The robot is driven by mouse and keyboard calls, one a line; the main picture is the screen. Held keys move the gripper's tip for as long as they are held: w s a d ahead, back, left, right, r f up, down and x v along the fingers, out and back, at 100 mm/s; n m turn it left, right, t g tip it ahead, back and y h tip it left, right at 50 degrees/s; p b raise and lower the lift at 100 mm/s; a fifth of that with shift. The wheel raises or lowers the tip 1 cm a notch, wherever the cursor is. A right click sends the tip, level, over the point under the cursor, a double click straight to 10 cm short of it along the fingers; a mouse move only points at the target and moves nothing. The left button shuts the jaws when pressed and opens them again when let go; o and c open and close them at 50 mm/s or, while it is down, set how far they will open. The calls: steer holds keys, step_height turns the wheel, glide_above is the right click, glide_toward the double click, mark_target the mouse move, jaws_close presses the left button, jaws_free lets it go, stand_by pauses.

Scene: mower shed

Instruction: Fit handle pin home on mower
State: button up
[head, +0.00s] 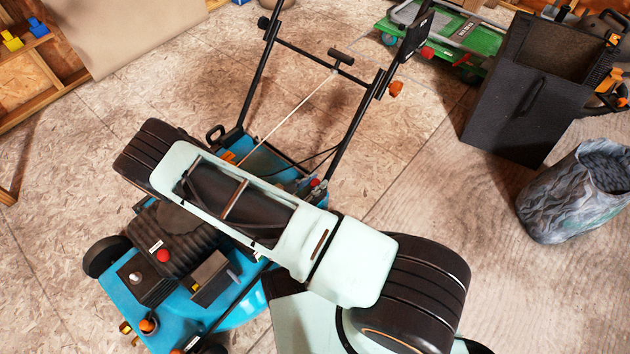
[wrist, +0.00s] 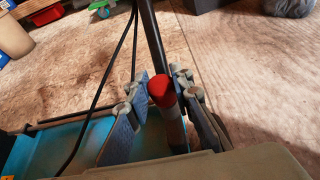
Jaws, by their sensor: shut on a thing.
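The blue mower (head: 245,305) stands on the floor under my arm, its black handle bars (head: 352,135) rising away from me. My gripper (head: 316,187) is low by the foot of the right handle bar, partly hidden by my arm. In the wrist view my gripper (wrist: 163,88) has its blue-padded fingers on both sides of the red-capped handle pin (wrist: 161,92) and is shut on it. The pin's red end points up, close in front of the black bar (wrist: 151,40). Its lower end is hidden, so I cannot tell how deep it sits.
A black bin (head: 515,120) and a grey crumpled sack (head: 560,205) stand at the right. A green machine (head: 455,40) is at the back right. A wooden frame (head: 40,75) is at the left. A thin pale cord (head: 285,120) runs to the handle. Floor behind the mower is clear.

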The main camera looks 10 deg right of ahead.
steer(key=shift+f, duration=0.25)
steer(key=o, duration=1)
steer(key=v, duration=1.2)
steer(key=shift+s+f, duration=0.1)
